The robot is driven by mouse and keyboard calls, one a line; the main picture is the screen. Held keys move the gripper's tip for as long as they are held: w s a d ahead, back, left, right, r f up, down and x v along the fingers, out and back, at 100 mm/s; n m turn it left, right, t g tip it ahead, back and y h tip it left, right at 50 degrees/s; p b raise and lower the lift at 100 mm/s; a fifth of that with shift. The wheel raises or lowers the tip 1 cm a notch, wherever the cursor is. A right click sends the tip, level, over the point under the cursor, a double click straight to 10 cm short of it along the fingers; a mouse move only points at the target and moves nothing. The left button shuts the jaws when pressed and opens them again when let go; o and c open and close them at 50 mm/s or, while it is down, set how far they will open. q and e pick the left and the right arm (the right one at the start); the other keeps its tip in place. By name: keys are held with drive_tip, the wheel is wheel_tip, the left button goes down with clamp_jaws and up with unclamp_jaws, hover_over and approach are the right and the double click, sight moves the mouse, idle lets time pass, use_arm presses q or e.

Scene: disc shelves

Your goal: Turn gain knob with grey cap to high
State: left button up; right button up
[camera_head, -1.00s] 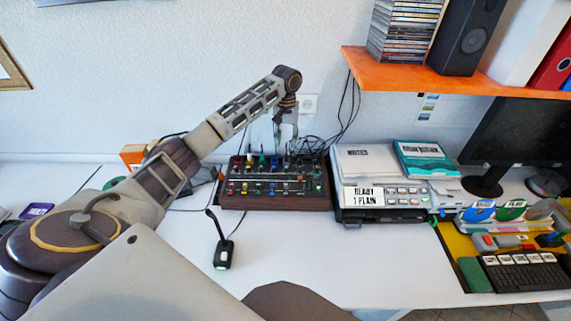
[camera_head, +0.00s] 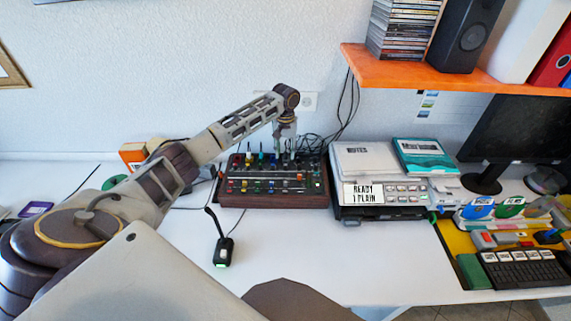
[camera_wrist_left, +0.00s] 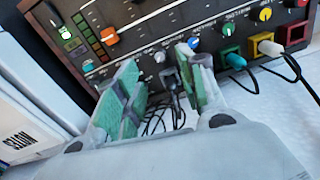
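The mixer (camera_head: 275,202) is a dark panel with a wooden front on the desk. In the left wrist view its panel (camera_wrist_left: 130,48) shows a row of capped knobs: blue (camera_wrist_left: 194,43), green (camera_wrist_left: 228,27), yellow (camera_wrist_left: 265,14) and a grey-capped knob (camera_wrist_left: 159,57). My left gripper (camera_head: 286,152) hangs over the mixer's back right part. In the left wrist view the left gripper (camera_wrist_left: 157,88) is open, with green finger pads apart. The grey knob appears in the gap between the fingers, beyond the tips; I see no contact. The knob's pointer is too small to read. My right gripper is not in view.
Coloured plugs with cables (camera_wrist_left: 268,48) line the mixer's back edge. A printer-like machine (camera_head: 385,195) stands close on its right. A small black microphone (camera_head: 223,250) stands in front. The orange shelf (camera_head: 450,73) overhangs at upper right.

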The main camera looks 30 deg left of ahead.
sight(285, 165)
use_arm(q)
drive_tip(key=shift+f, duration=3.5)
drive_tip(key=shift+c, duration=0.4)
clamp_jaws()
